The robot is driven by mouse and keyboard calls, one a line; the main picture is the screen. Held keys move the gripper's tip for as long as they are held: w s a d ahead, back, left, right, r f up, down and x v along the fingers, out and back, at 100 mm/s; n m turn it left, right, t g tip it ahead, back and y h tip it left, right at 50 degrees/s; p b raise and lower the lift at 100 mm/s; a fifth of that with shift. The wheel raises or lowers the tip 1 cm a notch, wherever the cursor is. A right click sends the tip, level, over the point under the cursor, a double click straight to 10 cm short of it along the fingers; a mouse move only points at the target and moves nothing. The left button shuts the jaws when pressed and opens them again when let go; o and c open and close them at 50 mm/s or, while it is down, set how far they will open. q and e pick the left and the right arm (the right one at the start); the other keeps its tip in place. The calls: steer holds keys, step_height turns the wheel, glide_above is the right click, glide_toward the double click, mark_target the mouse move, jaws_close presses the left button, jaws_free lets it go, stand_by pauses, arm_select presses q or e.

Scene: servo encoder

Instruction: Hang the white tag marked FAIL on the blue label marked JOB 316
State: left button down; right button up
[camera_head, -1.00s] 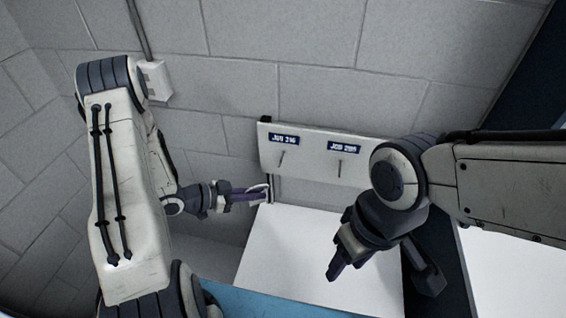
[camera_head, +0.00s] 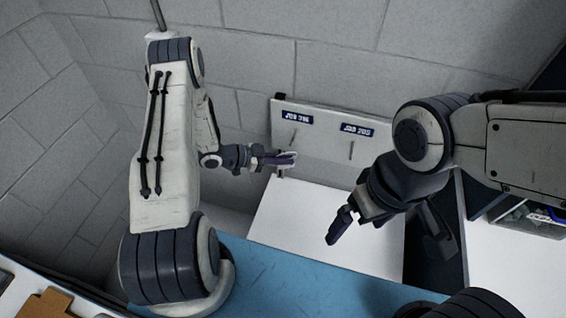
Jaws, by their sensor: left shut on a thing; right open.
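The blue label marked JOB 316 (camera_head: 298,117) is on a white board (camera_head: 333,143) against the back wall, with a thin peg (camera_head: 293,138) below it. A second blue label, which seems to read JOB 205 (camera_head: 357,130), sits to its right with its own peg (camera_head: 351,151). My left gripper (camera_head: 287,159) is below and slightly left of the first peg, shut on a small white thing (camera_head: 284,171), probably the tag; its marking cannot be read. My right gripper (camera_head: 352,232) is open and empty, in front of the board and lower right.
A white surface (camera_head: 310,215) lies below the board, with a blue surface (camera_head: 285,280) nearer. At the right edge is a bin with mixed contents (camera_head: 533,216). A brown cardboard-like piece (camera_head: 45,305) lies at the lower left.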

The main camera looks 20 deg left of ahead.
arm_select(q)
steer(key=w+f+b, duration=0.1)
steer(key=w+b, duration=0.2)
steer(key=w, duration=0.4)
steer(key=shift+w+f, duration=0.15)
steer(key=shift+f, duration=0.05)
stand_by(0.5)
stand_by(0.6)
steer(key=c, duration=1)
jaws_free()
steer(key=shift+o, duration=0.2)
